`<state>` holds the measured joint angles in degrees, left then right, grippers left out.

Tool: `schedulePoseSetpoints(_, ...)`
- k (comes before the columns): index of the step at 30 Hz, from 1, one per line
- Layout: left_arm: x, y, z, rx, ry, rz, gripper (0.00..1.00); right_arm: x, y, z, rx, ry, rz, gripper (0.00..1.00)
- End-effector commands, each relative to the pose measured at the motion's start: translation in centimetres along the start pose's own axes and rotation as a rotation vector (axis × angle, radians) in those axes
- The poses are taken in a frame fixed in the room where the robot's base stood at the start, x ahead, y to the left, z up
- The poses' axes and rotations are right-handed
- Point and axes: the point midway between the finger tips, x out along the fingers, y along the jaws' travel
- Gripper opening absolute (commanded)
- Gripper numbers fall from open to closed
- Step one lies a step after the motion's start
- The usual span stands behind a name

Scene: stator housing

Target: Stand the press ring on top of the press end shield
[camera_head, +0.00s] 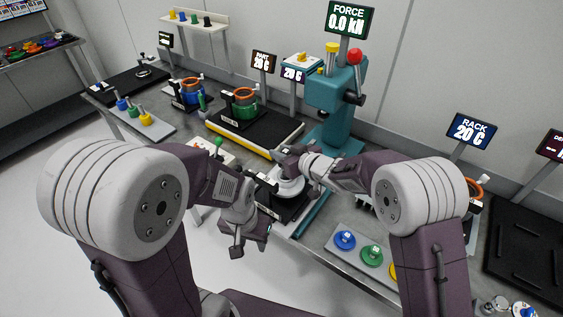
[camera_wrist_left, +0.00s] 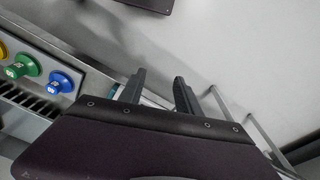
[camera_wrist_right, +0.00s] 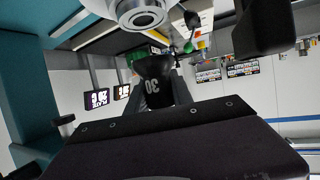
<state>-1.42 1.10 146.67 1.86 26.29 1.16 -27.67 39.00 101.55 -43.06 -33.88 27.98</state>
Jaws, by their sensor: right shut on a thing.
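My right gripper (camera_head: 287,160) is over the press area in the head view. In the right wrist view its fingers (camera_wrist_right: 162,90) are shut on a dark piece marked 30, which I take to be the press ring (camera_wrist_right: 153,68). A round silver part with a central bore, apparently the press end shield (camera_wrist_right: 140,14), shows close by at the top edge; it also shows in the head view (camera_head: 291,188), below the gripper. I cannot tell whether ring and shield touch. My left gripper (camera_head: 252,241) is empty and open; its fingers show apart in the left wrist view (camera_wrist_left: 160,92).
The teal press (camera_head: 332,105) stands behind; its display (camera_head: 348,20) reads 0.0 kN. A plate with blue, green and yellow knobbed parts (camera_head: 371,254) lies to the right. A dark plate with a yellow front edge (camera_head: 240,140) bears a green and orange housing (camera_head: 244,105) at left.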

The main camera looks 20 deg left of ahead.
Motion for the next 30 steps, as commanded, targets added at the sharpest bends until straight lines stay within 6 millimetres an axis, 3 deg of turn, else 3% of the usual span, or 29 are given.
schedulePoseSetpoints(2, 0.0, 0.0, 0.0, 0.0, 0.0, 0.0, 0.4, 0.1, 0.0, 0.1, 0.0, 0.002, 0.0, 0.0)
schedulePoseSetpoints(9, 0.4, 0.0, 0.1, 0.0, 0.0, 0.0, 0.4, 1.5, 0.0, 3.5, 0.002, 0.0, 0.0, 0.0)
schedulePoseSetpoints(21, 0.8, 0.0, 0.1, 0.0, 0.0, 0.0, 0.4, 1.7, 0.0, 4.1, 0.0, 0.002, 0.0, 0.0)
schedulePoseSetpoints(22, 0.7, 0.0, 0.1, 0.0, 0.0, 0.0, 0.4, 1.7, 0.0, 4.1, 0.001, 0.001, 0.0, 0.33)
schedulePoseSetpoints(24, 0.7, 0.0, 0.1, 0.0, 0.0, 0.0, 0.4, 1.6, 0.0, 4.0, 0.001, 0.0, 0.0, 0.49)
schedulePoseSetpoints(30, 0.7, 0.0, 0.1, 0.0, 0.0, 0.0, 0.4, 1.6, 0.0, 4.0, 0.001, 0.001, 0.001, 0.49)
